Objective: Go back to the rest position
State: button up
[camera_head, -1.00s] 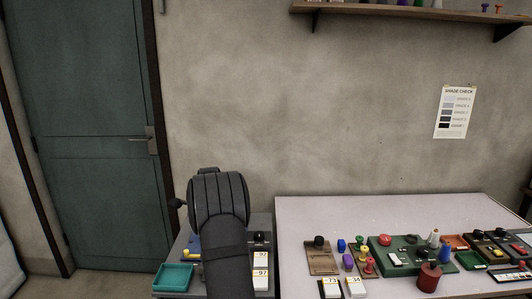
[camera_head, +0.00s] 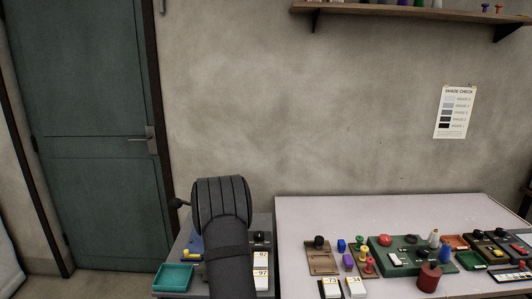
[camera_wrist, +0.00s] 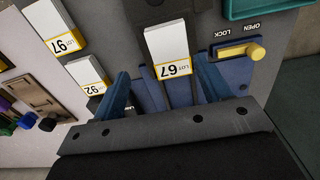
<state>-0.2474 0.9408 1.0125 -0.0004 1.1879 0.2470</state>
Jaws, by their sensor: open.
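My gripper (camera_wrist: 163,76) is open in the wrist view, its two blue fingers spread apart. A white block with a yellow-edged label reading LOT 67 (camera_wrist: 166,44) shows between the fingers; no finger visibly touches it. It sits at a blue fixture (camera_wrist: 230,75) with a yellow lever (camera_wrist: 240,50) by the words OPEN and LOCK. In the head view my dark arm rises over the small left table and hides my gripper and the LOT 67 block. No cloth is visible.
Blocks marked 92 (camera_head: 261,257) and 97 (camera_head: 260,279) lie right of my arm. A teal tray (camera_head: 173,278) stands left of it. The larger table (camera_head: 380,212) holds a green board (camera_head: 385,262) and several small parts; its back is clear. A shelf (camera_head: 420,12) hangs above.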

jog(key=s+d+r, duration=0.3)
jog(key=d+r, duration=0.3)
jog(key=d, duration=0.4)
jog(key=s+d+f, duration=0.1)
jog(key=s, duration=0.1)
jog(key=s+d+f, duration=0.1)
jog(key=s+f, duration=0.1)
jog(key=s, duration=0.1)
jog(key=s+d+f, duration=0.1)
jog(key=s+f, duration=0.1)
jog(key=shift+s+d+f, duration=0.25)
jog(key=shift+s+d, duration=0.1)
jog(key=shift+s, duration=0.05)
jog(key=s+d+f, duration=0.3)
jog(key=s+f, duration=0.2)
jog(key=s, duration=0.6)
jog(key=w+a+f, duration=0.1)
jog(key=a, duration=0.1)
jog(key=w+a+f, duration=0.1)
jog(key=a+f, duration=0.1)
jog(key=a, duration=0.1)
jog(key=w+a+f, duration=0.1)
jog(key=a, duration=0.1)
jog(key=shift+a+f, duration=0.3)
jog(key=shift+f, duration=0.05)
jog(key=shift+w+a+f, duration=0.15)
jog(key=shift+a+f, duration=0.15)
jog(key=shift+a, duration=0.15)
